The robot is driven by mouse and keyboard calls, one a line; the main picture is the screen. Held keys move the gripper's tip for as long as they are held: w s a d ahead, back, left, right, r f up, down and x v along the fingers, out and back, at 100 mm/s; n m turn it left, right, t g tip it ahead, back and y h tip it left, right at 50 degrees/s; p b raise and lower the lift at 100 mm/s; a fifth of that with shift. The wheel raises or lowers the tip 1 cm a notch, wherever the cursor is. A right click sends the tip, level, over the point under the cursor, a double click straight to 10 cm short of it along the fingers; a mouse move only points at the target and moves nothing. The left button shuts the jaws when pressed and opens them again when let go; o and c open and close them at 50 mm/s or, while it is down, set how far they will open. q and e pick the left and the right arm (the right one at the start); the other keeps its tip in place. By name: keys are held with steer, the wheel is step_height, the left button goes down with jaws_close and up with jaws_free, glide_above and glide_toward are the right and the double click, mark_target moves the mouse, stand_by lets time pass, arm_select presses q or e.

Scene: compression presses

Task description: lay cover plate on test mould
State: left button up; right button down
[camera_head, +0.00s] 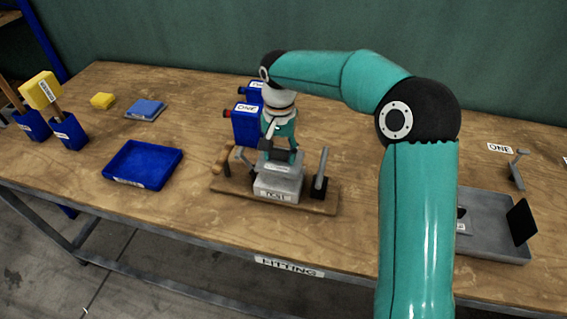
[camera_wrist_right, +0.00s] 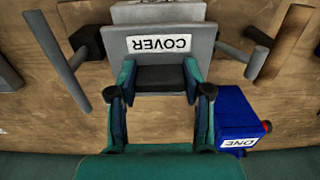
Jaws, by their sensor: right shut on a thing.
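The grey cover plate (camera_head: 291,171), labelled COVER, is over the grey test mould (camera_head: 293,186) on a wooden board. My right gripper (camera_head: 280,150) is above it, shut on the plate's dark grip. In the right wrist view the fingers (camera_wrist_right: 160,80) stand on both sides of that grip, and the cover plate (camera_wrist_right: 203,42) lies just beyond them. The plate looks about level and roughly lined up with the mould. I cannot tell whether it touches the mould. My left gripper is not in view.
The wooden board (camera_head: 230,186) carries upright clamp levers (camera_head: 320,172) on both sides of the mould. Blue units labelled ONE (camera_head: 245,125) stand behind it. A blue tray (camera_head: 143,165) lies to the left, a grey tray (camera_head: 490,235) to the right.

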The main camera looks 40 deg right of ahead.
mark_target(280, 160)
steer(key=shift+f, duration=2.3)
steer(key=shift+f, duration=0.1)
steer(key=c, duration=0.5)
jaws_free()
step_height(280, 160, up, 12)
steer(key=shift+r, duration=0.1)
